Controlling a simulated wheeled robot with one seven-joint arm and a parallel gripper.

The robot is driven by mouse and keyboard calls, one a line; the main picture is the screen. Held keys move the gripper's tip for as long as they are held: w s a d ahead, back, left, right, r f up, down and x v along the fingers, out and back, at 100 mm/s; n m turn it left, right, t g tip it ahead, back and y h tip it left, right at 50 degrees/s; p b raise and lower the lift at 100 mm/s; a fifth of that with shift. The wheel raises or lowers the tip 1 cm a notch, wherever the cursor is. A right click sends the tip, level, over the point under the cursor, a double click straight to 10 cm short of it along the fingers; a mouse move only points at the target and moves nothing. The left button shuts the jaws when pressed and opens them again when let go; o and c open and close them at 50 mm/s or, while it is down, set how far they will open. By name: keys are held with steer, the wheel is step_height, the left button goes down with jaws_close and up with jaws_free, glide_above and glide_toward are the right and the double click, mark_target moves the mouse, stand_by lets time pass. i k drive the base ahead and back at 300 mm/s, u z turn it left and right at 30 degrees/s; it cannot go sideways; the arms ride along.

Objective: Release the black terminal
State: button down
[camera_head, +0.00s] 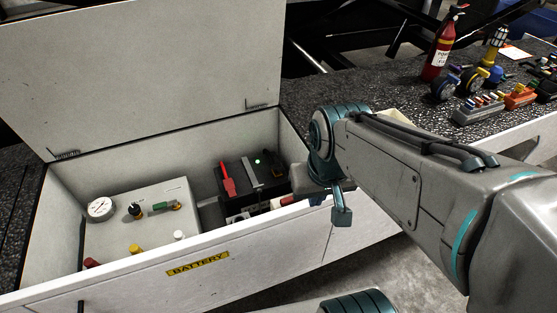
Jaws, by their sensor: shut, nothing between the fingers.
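The black battery (236,166) sits inside the open white box with the yellow BATTERY label. A red clamp or lever (228,180) stands on its left side, and a grey bar (252,173) crosses its middle. A dark upright piece (275,178) at its right looks like the black terminal, but it blends into the battery and I cannot tell its state. My gripper (298,184) is shut and empty at the box's right front, beside the battery. Its fingertips are not clearly visible, and I cannot tell whether it touches anything.
The raised white lid (150,70) stands behind the box. The front wall (130,275) rises before the battery. A grey panel with a gauge (101,209) and knobs fills the box's left. A fire extinguisher (443,45) and several small items stand on the black deck at right.

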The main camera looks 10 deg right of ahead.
mark_target(278, 168)
steer(key=k, duration=0.45)
steer(key=u, duration=0.75)
steer(key=i, duration=0.85)
steer(key=z, duration=0.75)
